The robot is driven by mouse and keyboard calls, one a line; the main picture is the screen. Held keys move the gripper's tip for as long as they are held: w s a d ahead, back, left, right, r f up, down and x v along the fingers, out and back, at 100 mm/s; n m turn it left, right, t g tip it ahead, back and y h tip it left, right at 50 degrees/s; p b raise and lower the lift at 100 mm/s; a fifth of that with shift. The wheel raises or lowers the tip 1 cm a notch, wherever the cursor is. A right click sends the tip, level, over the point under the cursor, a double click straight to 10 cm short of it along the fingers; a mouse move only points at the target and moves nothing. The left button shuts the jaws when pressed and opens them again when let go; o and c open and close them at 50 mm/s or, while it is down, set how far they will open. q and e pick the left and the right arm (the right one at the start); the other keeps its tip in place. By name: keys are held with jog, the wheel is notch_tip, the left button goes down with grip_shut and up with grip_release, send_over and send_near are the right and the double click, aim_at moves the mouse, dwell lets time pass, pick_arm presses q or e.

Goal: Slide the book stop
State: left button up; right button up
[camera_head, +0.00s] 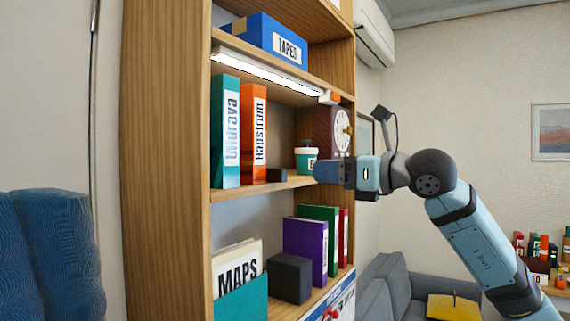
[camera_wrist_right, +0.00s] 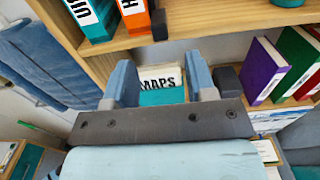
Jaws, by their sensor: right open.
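Two dark blocks could be the book stop; I cannot tell which it is. A small dark block (camera_head: 276,175) sits on the middle shelf beside the orange binder (camera_head: 253,132); it also shows in the right wrist view (camera_wrist_right: 159,25). A larger dark grey cube (camera_head: 289,278) stands on the lower shelf between the MAPS file and the purple binder; it is partly hidden in the right wrist view (camera_wrist_right: 228,80). My right gripper (camera_head: 322,171) is in front of the shelves at middle-shelf height, right of the small block. Its fingers (camera_wrist_right: 161,85) are apart and empty. My left gripper is out of view.
A teal binder (camera_head: 226,130) stands left of the orange one. A plant pot (camera_head: 304,160) and a clock (camera_head: 341,130) are near my right gripper. The teal MAPS holder (camera_head: 241,300) and purple binder (camera_head: 305,250) stand below. A blue TAPES box (camera_head: 266,36) is above.

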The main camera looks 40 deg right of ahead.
aim_at(285, 169)
jog(key=p+x, duration=0.2)
jog(key=x, duration=0.8)
jog(key=shift+s+a+p, duration=0.1)
jog(key=shift+a+p, duration=0.05)
jog(key=shift+p, duration=0.25)
jog(key=shift+c, duration=0.5)
